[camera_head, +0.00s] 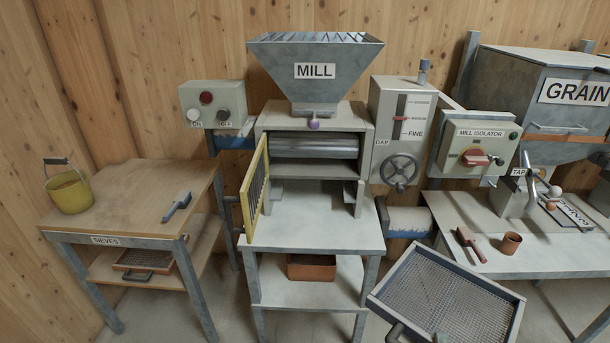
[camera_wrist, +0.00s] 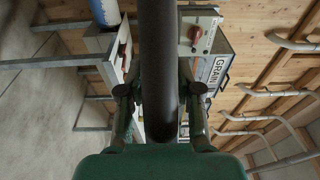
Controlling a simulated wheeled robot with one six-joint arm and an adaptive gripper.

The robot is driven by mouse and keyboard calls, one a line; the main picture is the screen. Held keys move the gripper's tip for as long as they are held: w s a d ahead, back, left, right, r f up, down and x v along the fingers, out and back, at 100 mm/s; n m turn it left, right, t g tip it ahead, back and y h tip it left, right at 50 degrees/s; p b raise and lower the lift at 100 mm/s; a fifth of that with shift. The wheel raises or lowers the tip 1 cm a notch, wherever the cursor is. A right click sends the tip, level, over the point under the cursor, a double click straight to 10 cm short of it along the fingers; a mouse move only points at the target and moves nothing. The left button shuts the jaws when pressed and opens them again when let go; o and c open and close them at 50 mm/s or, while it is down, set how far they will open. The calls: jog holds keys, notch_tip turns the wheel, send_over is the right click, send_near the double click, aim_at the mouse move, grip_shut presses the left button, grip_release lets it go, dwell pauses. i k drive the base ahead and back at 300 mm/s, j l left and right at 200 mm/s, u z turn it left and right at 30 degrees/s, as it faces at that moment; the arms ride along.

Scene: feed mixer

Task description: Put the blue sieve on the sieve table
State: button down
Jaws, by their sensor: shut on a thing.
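The sieve (camera_head: 445,293) has a grey-blue frame and wire mesh. It hangs tilted at the lower right of the head view, in front of the mill and the right bench. In the wrist view my gripper (camera_wrist: 161,98) is shut on a thick dark bar (camera_wrist: 159,50), which looks like the sieve's handle. The sieve's mesh does not show there. In the head view the handle end is cut off at the bottom edge. The sieve table (camera_head: 125,212), labelled SIEVES, stands at the left, with a wooden top.
A yellow bucket (camera_head: 69,188) and a grey-blue brush (camera_head: 176,206) are on the sieve table, with open top between. A brown-framed sieve (camera_head: 144,262) lies on its lower shelf. The mill's yellow door (camera_head: 255,190) stands open. A scoop (camera_head: 470,243) and cup (camera_head: 511,243) are on the right bench.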

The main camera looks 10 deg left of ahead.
aim_at(113, 226)
jog(key=i+j, duration=0.1)
jog(key=j, duration=0.75)
jog(key=i+j+u, duration=0.1)
jog(key=j, duration=0.3)
jog(key=i+j, duration=0.15)
jog(key=j, duration=0.7)
jog(key=i+j, duration=0.1)
jog(key=j, duration=0.4)
jog(key=j+u, duration=0.1)
jog(key=j, duration=0.4)
jog(key=i+j, duration=0.2)
jog(key=j, duration=0.3)
jog(key=i+j, duration=0.1)
jog(key=j, duration=0.4)
jog(key=i+j+u, duration=0.1)
jog(key=j, duration=0.4)
